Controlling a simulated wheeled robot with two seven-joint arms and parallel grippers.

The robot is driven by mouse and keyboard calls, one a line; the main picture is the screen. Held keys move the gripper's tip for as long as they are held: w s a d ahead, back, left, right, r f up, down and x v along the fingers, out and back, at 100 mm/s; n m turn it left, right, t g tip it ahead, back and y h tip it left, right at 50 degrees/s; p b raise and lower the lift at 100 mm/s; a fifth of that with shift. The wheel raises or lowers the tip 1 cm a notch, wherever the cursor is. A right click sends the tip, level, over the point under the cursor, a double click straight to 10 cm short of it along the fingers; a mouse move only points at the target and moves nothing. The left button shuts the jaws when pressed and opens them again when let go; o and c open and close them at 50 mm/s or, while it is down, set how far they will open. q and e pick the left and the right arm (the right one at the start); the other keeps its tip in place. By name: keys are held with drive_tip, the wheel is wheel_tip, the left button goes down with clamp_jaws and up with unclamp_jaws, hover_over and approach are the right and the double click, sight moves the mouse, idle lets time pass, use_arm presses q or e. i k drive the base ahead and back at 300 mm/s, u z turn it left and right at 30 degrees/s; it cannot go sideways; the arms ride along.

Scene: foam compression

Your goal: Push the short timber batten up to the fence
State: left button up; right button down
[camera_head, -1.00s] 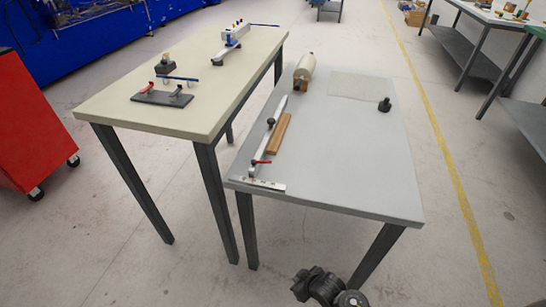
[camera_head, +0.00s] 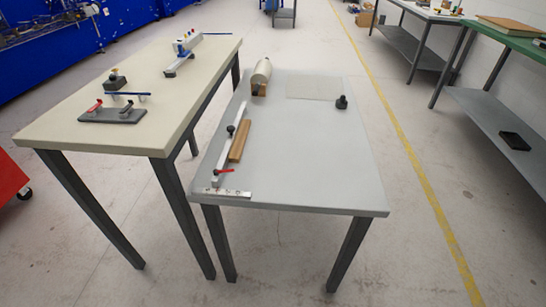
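The short timber batten (camera_head: 239,141) is a brown wooden strip lying on the grey table (camera_head: 310,150), near its left side. A long pale metal bar, which looks like the fence (camera_head: 222,158), runs along the batten's left side. The two lie roughly parallel and very close; I cannot tell whether they touch. The fence has dark knobs and a red lever (camera_head: 223,171) near its front end. A metal strip (camera_head: 222,193) lies across the table's front left corner. Neither of my grippers shows in the current view.
A cream table (camera_head: 130,120) stands close on the left, holding toggle clamps on a dark plate (camera_head: 112,115). A pale roll (camera_head: 261,72) and a black knob-like object (camera_head: 341,102) sit toward the grey table's back.

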sight(234, 155)
drive_tip(key=z, duration=1.95)
drive_tip(key=k, duration=1.5)
drive_tip(key=u, duration=2.25)
drive_tip(key=i, duration=0.5)
